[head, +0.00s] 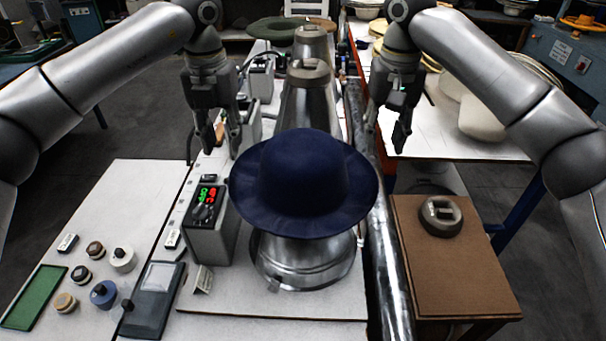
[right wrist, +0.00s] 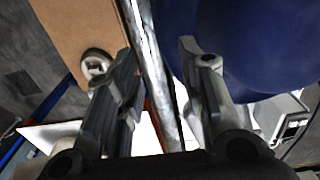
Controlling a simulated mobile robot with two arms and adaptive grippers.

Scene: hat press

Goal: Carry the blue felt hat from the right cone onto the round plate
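The blue felt hat (head: 305,185) sits brim down over the nearest metal cone (head: 300,262), crown up. It also fills the upper right of the right wrist view (right wrist: 265,45). The likely round plate, a low round grey piece (head: 440,216), lies on a brown board to the right; it shows in the right wrist view (right wrist: 95,66). My left gripper (head: 219,140) is open and empty, off the hat's far left side. My right gripper (head: 387,132) is open and empty, off its far right side; in the right wrist view its fingers (right wrist: 153,65) stand apart.
Two more cones (head: 308,105) stand in line behind the hat. A control box with lit digits (head: 210,225) stands close left of it. A metal pipe (head: 386,265) runs between the hat and the brown board (head: 455,275). Knobs and a green pad lie front left.

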